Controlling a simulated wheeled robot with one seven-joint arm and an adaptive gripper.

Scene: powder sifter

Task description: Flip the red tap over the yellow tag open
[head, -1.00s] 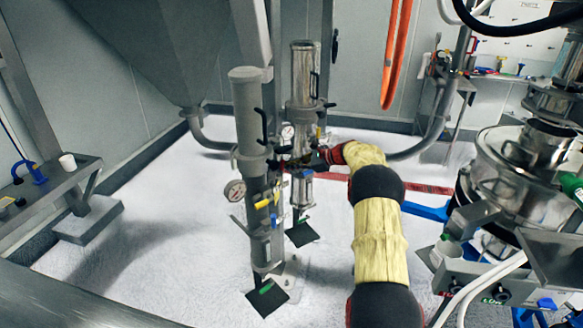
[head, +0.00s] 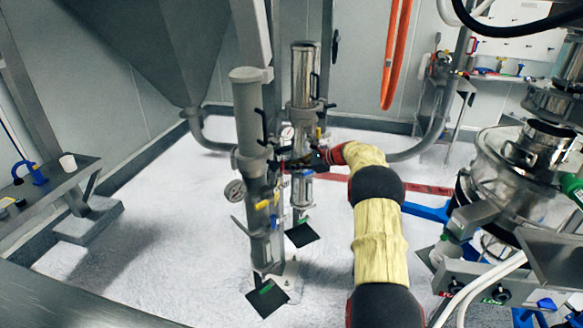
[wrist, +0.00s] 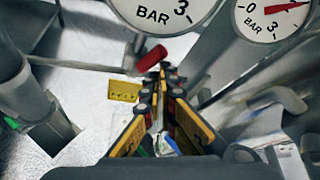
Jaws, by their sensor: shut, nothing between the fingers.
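The red tap (wrist: 152,59) shows in the wrist view as a short red handle, just left of my fingertips. I cannot tell whether they touch it. A yellow tag (wrist: 123,91) with dark markings is below and left of the tap. My gripper (wrist: 167,70) is shut and empty, its yellow-and-black fingers meeting at the tips. In the head view my gripper (head: 304,163) is among the fittings between the two upright cylinders, mostly hidden. The tap cannot be made out clearly there.
Two pressure gauges (wrist: 165,8) (wrist: 272,14) are close above the fingers. A grey pipe (wrist: 28,100) stands at left. In the head view, the front cylinder (head: 250,115) and rear cylinder (head: 302,75) flank my gripper. A steel sifter (head: 515,175) stands at right.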

